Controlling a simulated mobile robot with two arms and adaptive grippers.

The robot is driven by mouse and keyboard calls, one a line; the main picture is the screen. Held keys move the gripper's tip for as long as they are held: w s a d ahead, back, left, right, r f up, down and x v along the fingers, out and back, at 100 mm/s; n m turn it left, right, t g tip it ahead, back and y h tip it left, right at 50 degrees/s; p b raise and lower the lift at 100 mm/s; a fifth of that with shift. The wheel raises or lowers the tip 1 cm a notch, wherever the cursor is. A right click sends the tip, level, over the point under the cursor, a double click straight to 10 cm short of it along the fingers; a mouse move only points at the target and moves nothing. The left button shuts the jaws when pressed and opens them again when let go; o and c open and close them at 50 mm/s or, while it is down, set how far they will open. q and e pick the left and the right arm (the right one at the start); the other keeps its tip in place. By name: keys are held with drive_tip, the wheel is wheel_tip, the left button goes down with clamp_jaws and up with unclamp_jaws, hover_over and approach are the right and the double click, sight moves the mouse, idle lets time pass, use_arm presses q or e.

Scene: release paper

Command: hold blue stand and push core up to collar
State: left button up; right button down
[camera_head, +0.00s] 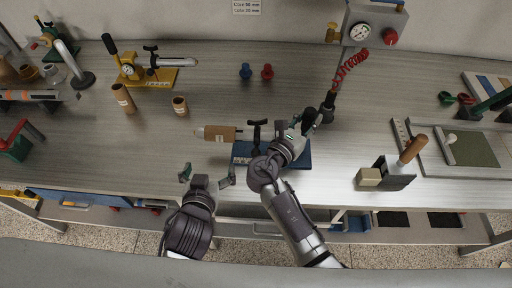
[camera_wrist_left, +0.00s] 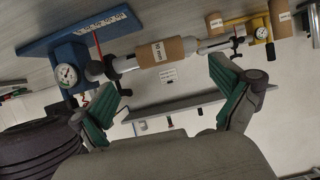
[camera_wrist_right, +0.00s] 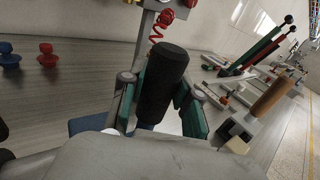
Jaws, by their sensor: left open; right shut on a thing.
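The blue stand (camera_head: 241,154) lies near the table's front edge, partly hidden by my right arm. Its base (camera_wrist_left: 75,32) and dial gauge (camera_wrist_left: 67,74) show in the left wrist view. The brown core (camera_head: 226,133), labelled 50 mm (camera_wrist_left: 165,52), sits around the stand's horizontal shaft. My left gripper (camera_head: 207,177) is open and empty in front of the core. My right gripper (camera_wrist_right: 157,100) is shut on a black cylindrical handle (camera_wrist_right: 163,84) by the red coiled hose.
A yellow stand (camera_head: 160,80) and loose brown tubes (camera_head: 123,98) stand at the back left. Blue and red knobs (camera_head: 267,71) are at the back. A gauge box with red hose (camera_head: 352,70) hangs behind. A wooden-handled block (camera_head: 398,172) stands to the right.

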sight(219, 138)
use_arm(q)
drive_tip(key=shift+t, duration=0.3)
drive_tip(key=x, duration=0.7)
drive_tip(key=r+x, duration=0.1)
drive_tip(key=x, duration=0.3)
drive_tip(key=shift+w+d, duration=0.15)
drive_tip(key=shift+w, duration=0.45)
drive_tip(key=shift+c, duration=0.3)
drive_tip(key=c, duration=0.7)
drive_tip(key=shift+o, duration=0.2)
drive_tip(key=shift+d, duration=2.35)
